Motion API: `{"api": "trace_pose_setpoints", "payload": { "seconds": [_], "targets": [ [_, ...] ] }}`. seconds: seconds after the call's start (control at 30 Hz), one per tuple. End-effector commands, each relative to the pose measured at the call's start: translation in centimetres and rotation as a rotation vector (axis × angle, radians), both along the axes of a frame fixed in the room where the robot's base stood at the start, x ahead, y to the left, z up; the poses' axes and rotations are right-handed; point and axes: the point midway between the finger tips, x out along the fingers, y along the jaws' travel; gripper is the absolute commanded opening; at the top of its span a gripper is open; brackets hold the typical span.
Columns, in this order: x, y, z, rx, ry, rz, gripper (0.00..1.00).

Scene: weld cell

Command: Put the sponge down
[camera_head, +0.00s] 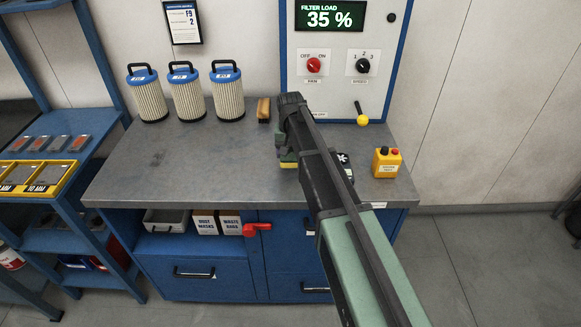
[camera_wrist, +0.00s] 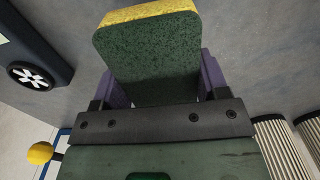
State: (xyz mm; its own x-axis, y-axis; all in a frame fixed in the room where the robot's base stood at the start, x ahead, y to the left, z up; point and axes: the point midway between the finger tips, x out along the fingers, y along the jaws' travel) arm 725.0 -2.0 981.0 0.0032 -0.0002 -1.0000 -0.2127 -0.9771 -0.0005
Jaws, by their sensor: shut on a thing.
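The sponge (camera_wrist: 150,55), green on its broad face with a yellow layer along one edge, is held between the fingers of my gripper (camera_wrist: 155,88) in the wrist view. In the head view, the sponge (camera_head: 288,160) shows only as a small green and yellow piece beside my arm, over the right half of the grey workbench (camera_head: 190,165). My arm hides most of it and the gripper there. I cannot tell whether the sponge touches the bench top.
Several things stand on the bench: three filters (camera_head: 188,95), a wooden-backed block (camera_head: 263,109), a yellow button box (camera_head: 386,162) and a dark device (camera_head: 345,165) partly behind my arm. A control panel (camera_head: 340,70) with a yellow-knobbed lever (camera_head: 362,118) rises behind. The bench's left-centre is clear.

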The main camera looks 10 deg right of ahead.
Motion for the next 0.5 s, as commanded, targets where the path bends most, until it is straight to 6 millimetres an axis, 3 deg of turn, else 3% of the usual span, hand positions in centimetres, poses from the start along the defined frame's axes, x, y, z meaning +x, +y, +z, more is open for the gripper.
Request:
{"api": "trace_pose_setpoints", "payload": {
  "seconds": [0.03,0.13,0.5],
  "targets": [
    [0.0,0.0,-2.0,0.0,0.0,0.0,0.46],
    [0.0,0.0,-3.9,0.0,0.0,0.0,0.46],
    [0.0,0.0,-3.9,0.0,0.0,0.0,0.46]
  ]
}}
